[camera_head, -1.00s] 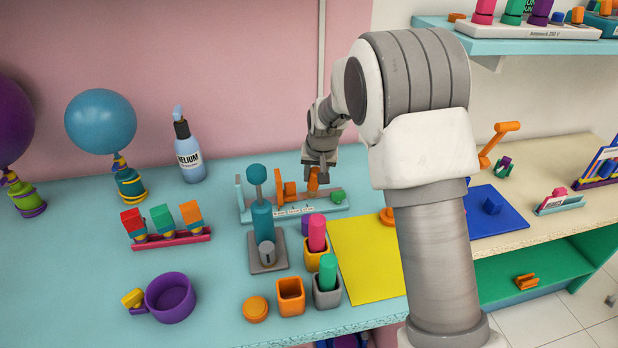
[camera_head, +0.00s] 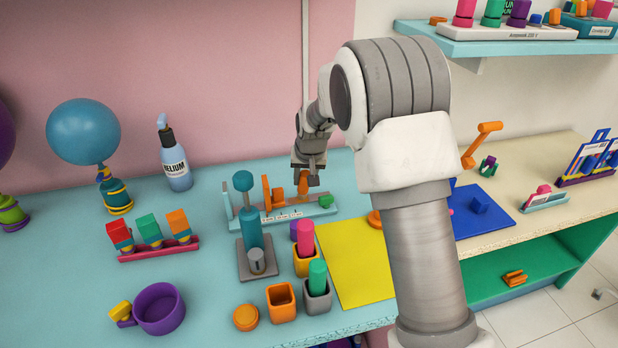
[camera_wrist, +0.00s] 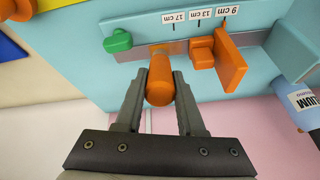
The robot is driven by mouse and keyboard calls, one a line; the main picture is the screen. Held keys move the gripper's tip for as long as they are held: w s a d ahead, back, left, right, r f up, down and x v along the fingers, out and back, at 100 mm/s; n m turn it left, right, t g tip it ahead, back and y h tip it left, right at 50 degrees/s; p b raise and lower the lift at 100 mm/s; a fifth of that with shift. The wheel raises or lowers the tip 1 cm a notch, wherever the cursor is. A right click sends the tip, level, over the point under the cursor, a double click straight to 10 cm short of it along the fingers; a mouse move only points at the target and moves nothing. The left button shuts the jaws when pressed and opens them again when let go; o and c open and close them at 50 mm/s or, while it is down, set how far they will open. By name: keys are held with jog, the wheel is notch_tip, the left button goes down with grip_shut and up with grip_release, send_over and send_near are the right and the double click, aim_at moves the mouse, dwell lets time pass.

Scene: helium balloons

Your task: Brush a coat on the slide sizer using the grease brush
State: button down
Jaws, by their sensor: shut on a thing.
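The slide sizer (camera_head: 277,217) is a long pale-blue frame with a grey rail, cm labels, an orange upright slider (camera_head: 267,193) and a green knob (camera_head: 326,202). In the wrist view the sizer (camera_wrist: 152,25) lies just beyond my fingers. My gripper (camera_head: 303,180) is over the rail between slider and knob, pointing down. It is shut on an orange rounded handle (camera_wrist: 160,87), apparently the grease brush (camera_head: 303,185). The brush's lower end is hidden, so I cannot tell whether it touches the rail.
A teal upright pump (camera_head: 252,228) stands in front of the sizer. Nearby are an orange cup (camera_head: 281,302), a grey cup (camera_head: 317,294) with a green stick, and a yellow mat (camera_head: 345,262). A helium bottle (camera_head: 174,158) stands at the back left.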

jog(key=shift+s+a, duration=0.2)
jog(key=shift+a, duration=0.7)
jog(key=shift+s+a, duration=0.15)
jog(key=shift+a, duration=0.7)
jog(key=shift+w+d+b, duration=0.15)
jog(key=shift+w+d, duration=0.1)
jog(key=shift+d, duration=0.95)
jog(key=shift+w+d+b, duration=0.15)
jog(key=shift+w+d, duration=0.1)
jog(key=shift+d, duration=0.9)
jog(key=shift+a, duration=0.1)
jog(key=shift+s+a, duration=0.25)
jog(key=shift+a, duration=0.9)
jog(key=shift+s+a, duration=0.25)
jog(key=shift+a, duration=0.85)
jog(key=shift+d, duration=0.1)
jog(key=shift+w+d, duration=0.25)
jog(key=shift+d, duration=0.9)
jog(key=shift+w+d, duration=0.25)
jog(key=shift+d, duration=0.9)
jog(key=shift+b, duration=0.35)
